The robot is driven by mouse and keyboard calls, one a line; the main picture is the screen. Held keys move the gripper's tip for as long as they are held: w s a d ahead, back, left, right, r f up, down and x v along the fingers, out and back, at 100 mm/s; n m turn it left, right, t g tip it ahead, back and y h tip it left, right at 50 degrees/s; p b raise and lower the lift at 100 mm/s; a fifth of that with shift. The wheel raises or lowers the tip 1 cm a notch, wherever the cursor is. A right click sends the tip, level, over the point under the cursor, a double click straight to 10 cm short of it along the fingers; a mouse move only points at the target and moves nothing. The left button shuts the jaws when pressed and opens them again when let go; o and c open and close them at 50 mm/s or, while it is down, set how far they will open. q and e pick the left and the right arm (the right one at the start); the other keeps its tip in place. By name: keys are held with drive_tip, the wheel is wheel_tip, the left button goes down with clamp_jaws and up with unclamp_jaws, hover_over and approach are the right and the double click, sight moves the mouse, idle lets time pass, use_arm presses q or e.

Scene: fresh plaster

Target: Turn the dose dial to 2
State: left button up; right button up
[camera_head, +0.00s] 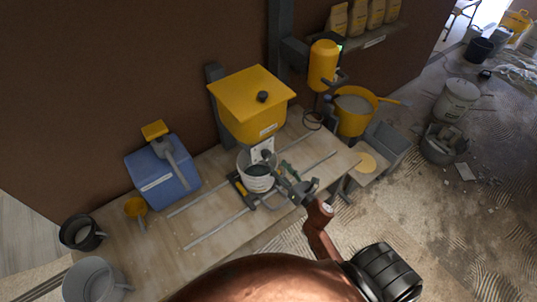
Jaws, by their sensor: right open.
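A yellow dispenser hopper (243,119) with a black knob on its lid stands at the back of the workbench. Below its front is a small white plate (261,145) with what looks like the grey dose dial (266,155). The dial's numbers and pointer are too small to read. A white bucket (256,182) stands under the hopper. My right gripper (277,170) is open, in front of and slightly below the dial, beside the bucket. I cannot tell whether its fingers touch the dial. My left gripper is out of view.
A yellow mixer (323,66) and yellow bucket (352,122) stand at the right. Metal rails cross the bench. Buckets (457,97) stand on the dusty floor.

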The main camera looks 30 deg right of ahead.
sight(269, 157)
drive_tip(key=w, duration=0.5)
drive_tip(key=w+p, duration=0.1)
drive_tip(key=w, duration=0.1)
drive_tip(key=shift+w+a+r, duration=0.1)
drive_tip(key=shift+w+a, duration=0.25)
drive_tip(key=shift+w, duration=0.05)
drive_tip(key=c, duration=1.2)
drive_tip(key=shift+o, duration=0.2)
